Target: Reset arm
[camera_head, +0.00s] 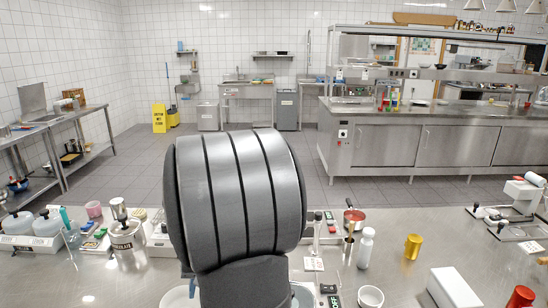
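A large grey ribbed part of my own arm stands upright in the middle of the view, close to the camera. My gripper does not show; I cannot see its fingers or whether it holds anything. The arm hides the middle of the steel table (405,280) in front of me and some things on it.
A metal canister (127,245) stands left. Tiled floor (355,193) lies clear beyond.

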